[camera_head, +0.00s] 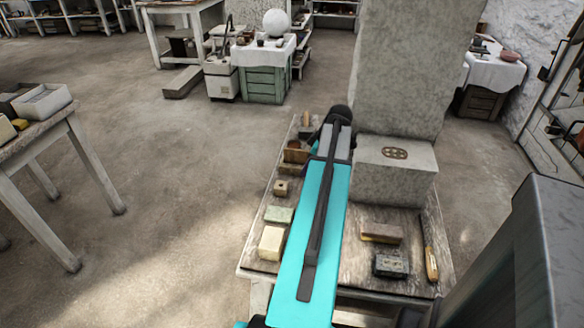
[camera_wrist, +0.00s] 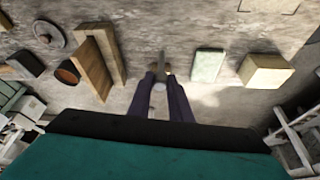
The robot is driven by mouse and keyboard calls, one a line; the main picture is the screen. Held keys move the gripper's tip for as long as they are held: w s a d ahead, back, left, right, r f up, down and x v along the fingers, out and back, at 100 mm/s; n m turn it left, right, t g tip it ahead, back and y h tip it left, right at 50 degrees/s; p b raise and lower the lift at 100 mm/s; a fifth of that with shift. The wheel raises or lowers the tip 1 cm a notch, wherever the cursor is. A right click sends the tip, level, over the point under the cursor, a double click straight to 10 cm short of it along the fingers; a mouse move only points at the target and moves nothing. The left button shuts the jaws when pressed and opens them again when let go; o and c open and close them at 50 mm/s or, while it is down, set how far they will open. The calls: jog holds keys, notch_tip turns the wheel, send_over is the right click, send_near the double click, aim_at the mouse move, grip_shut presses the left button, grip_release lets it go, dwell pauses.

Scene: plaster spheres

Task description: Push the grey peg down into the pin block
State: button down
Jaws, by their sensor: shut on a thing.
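My gripper (camera_wrist: 164,76) shows in the wrist view as two dark fingers close together, shut on a small light grey piece, the grey peg (camera_wrist: 159,87). A small brown wooden block, which looks like the pin block (camera_wrist: 168,71), shows just past the fingertips and is mostly covered by them. In the head view the pin block (camera_head: 281,187) stands on the left side of the table, with a dark spot on its top. There my arm covers the gripper and the peg. I cannot tell whether the peg touches the block or is in its hole.
Wooden boards (camera_wrist: 95,65) stand left of the fingers; a pale green block (camera_wrist: 207,65) and a cream block (camera_wrist: 265,70) lie right. A large grey stone block (camera_head: 396,170) stands right of my arm, with a dark block (camera_head: 391,266) nearer.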

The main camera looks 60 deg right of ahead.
jog(key=s+d, duration=0.1)
jog(key=s, duration=0.5)
jog(key=shift+s+d+r, duration=0.25)
jog(key=shift+d+r, duration=0.05)
jog(key=shift+r, duration=0.05)
jog(key=w+a+r, duration=0.3)
jog(key=w+a, duration=0.5)
jog(key=w, duration=0.2)
jog(key=w+a+r+p, duration=0.1)
jog(key=w+a+r, duration=0.2)
jog(key=w+a, duration=0.7)
jog(key=w+a+r, duration=0.3)
jog(key=w+a, duration=0.4)
jog(key=w, duration=0.4)
jog(key=w+a+r, duration=0.3)
jog(key=a, duration=0.9)
jog(key=w+a+r+m+p, duration=0.1)
jog(key=w+a+r, duration=0.2)
jog(key=a, duration=1)
jog(key=w+a+r, duration=0.3)
jog(key=w+a, duration=0.1)
jog(key=a, duration=0.8)
jog(key=shift+a+r+m+h, duration=0.2)
jog(key=shift+m+h, duration=0.1)
jog(key=shift+m, duration=0.1)
jog(key=shift+a, duration=0.15)
